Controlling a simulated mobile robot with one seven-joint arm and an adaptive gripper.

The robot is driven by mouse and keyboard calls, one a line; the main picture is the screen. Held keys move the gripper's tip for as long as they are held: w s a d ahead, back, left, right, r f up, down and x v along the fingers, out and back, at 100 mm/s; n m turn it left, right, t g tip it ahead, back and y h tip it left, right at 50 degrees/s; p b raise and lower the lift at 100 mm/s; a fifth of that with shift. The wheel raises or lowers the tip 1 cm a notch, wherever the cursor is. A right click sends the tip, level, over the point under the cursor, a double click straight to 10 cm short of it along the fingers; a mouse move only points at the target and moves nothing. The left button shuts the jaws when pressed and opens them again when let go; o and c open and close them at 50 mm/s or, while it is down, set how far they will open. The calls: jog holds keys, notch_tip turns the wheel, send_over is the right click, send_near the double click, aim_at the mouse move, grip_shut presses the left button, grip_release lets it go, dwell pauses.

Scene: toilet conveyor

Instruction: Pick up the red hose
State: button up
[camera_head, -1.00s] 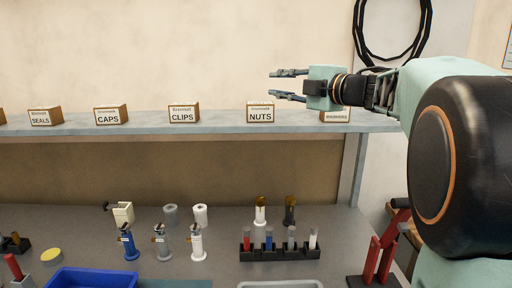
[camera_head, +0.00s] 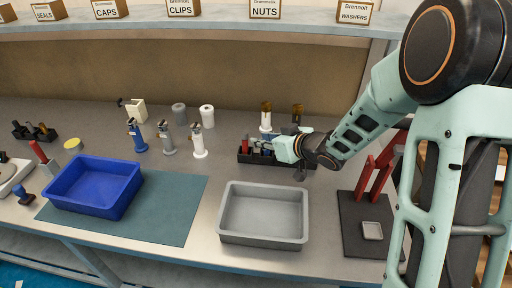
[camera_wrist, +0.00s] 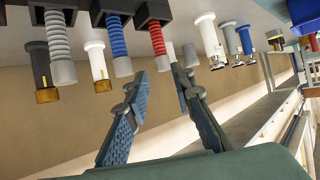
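The red hose (camera_head: 245,145) stands upright at the left end of a black rack (camera_head: 244,158), partly behind my gripper. In the wrist view, which is upside down, the red ribbed hose (camera_wrist: 156,40) shows just beyond the fingertips, with the blue hose (camera_wrist: 117,42) and a grey hose (camera_wrist: 57,40) beside it. My gripper (camera_head: 268,145) is low at the rack, its fingers pointing left. In the wrist view my gripper (camera_wrist: 157,80) has its two fingers apart and nothing between them. Whether a finger touches the hose cannot be told.
A grey tray (camera_head: 264,241) is in front of the rack. A blue bin (camera_head: 95,209) sits on a green mat (camera_head: 165,215) at left. A red stand (camera_head: 376,170) is at right. A shelf with labelled boxes is behind.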

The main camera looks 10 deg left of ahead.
aim_at(247, 139)
jog(key=x, duration=1.1)
jog(key=shift+s+f, duration=0.15)
jog(key=shift+s, duration=0.05)
grip_shut()
